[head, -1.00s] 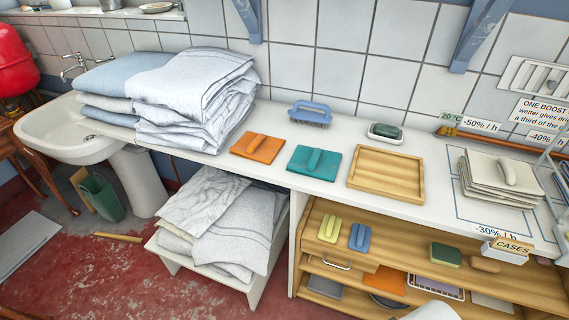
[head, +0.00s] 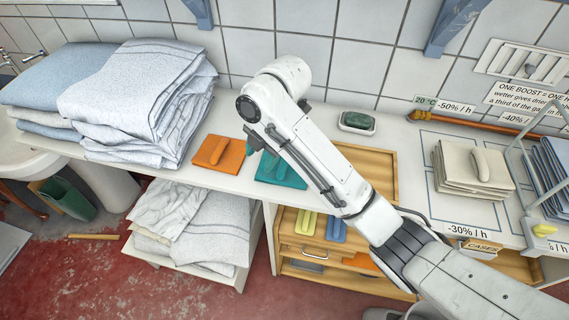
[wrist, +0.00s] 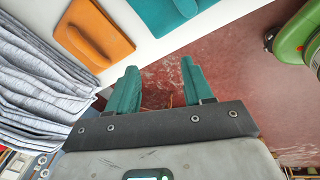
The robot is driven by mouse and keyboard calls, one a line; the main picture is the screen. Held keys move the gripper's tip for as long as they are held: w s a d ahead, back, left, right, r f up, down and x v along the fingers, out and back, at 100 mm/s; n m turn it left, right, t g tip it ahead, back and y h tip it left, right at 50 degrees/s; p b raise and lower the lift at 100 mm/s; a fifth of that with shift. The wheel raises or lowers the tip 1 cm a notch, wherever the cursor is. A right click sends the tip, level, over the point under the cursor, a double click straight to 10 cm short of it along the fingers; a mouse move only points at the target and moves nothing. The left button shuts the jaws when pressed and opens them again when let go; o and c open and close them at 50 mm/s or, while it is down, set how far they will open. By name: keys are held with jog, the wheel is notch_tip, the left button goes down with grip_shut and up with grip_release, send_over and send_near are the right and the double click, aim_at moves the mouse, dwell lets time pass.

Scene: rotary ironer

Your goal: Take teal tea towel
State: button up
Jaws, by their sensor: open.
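The teal tea towel (head: 290,179) is a flat folded square with a raised grip on top, lying on the white counter. My arm hides part of it in the head view. It also shows at the top of the wrist view (wrist: 158,14), cut off by the edge. My gripper (wrist: 158,88) has two teal-green fingers, spread apart with nothing between them. In the wrist view they are apart from the towel, over the counter's front edge and the red floor. In the head view the fingers are mostly hidden behind my wrist.
An orange folded cloth (head: 220,152) lies left of the teal one, and a tall stack of grey-white linen (head: 140,90) beyond it. A wooden tray (head: 378,165) is to the right. More linen (head: 200,225) sits on a low shelf below. A green object (wrist: 293,35) shows at the wrist view's right.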

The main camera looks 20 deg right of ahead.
jog(key=w+d+r+n+g+h, duration=0.1)
jog(key=w+d+r+n+h, duration=0.15)
jog(key=d+n, duration=0.35)
jog(key=b, duration=0.4)
send_over(284, 164)
jog(key=w, duration=0.1)
jog(key=shift+m+g, duration=0.3)
jog(key=f, duration=0.5)
jog(key=shift+w+d+f, duration=0.1)
jog(key=shift+d+f, duration=0.15)
jog(key=shift+f, duration=2.15)
grip_shut()
